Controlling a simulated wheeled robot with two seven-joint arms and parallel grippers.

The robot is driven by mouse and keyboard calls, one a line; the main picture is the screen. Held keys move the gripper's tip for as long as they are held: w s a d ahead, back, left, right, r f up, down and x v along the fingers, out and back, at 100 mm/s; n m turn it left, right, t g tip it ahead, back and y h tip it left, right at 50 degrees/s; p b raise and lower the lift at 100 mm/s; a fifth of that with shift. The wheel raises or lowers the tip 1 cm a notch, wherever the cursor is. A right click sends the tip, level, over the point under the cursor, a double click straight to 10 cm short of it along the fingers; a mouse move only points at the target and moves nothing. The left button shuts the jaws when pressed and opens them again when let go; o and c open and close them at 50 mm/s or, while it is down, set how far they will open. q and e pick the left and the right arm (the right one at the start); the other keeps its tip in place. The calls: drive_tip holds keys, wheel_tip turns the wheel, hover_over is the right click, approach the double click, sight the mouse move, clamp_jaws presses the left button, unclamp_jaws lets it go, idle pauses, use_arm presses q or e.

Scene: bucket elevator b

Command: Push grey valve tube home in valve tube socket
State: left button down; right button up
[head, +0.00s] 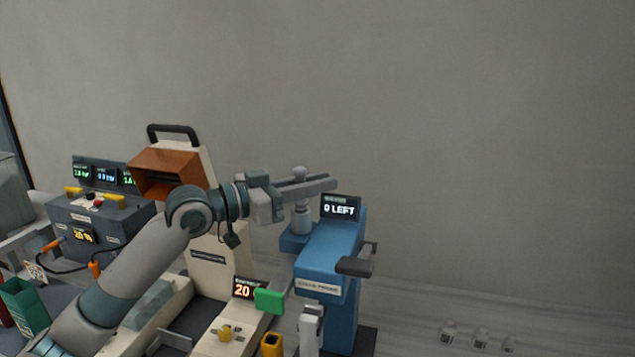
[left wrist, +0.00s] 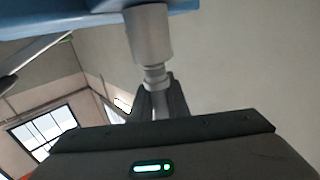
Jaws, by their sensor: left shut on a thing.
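My left gripper (head: 312,187) reaches in from the left and is shut on the grey valve tube (head: 300,173), whose rounded top sticks up above the fingers. Below the fingers, grey cylindrical parts (head: 301,218) stand upright over a low blue block (head: 293,242) of the blue machine. In the left wrist view the fingers (left wrist: 157,100) close around the narrow neck of the grey tube (left wrist: 154,76). A wider grey cylinder (left wrist: 149,38) runs from it to the blue surface (left wrist: 60,20). I cannot tell where tube ends and socket begins, or how deep it sits. My right gripper is not visible.
The blue machine (head: 325,270) has a screen (head: 341,207) reading "0 LEFT" and a dark grey handle (head: 356,264) to the right of the gripper. An orange hopper (head: 165,174) stands at left, beyond my arm. Small clear jars (head: 481,337) are at lower right.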

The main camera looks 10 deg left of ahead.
use_arm(q)
drive_tip(key=shift+f+b, duration=0.55)
drive_tip(key=shift+f, duration=0.4)
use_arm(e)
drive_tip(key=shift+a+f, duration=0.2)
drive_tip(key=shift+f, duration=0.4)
use_arm(q)
drive_tip(key=c, duration=1.6)
unclamp_jaws()
drive_tip(key=shift+f, duration=0.1)
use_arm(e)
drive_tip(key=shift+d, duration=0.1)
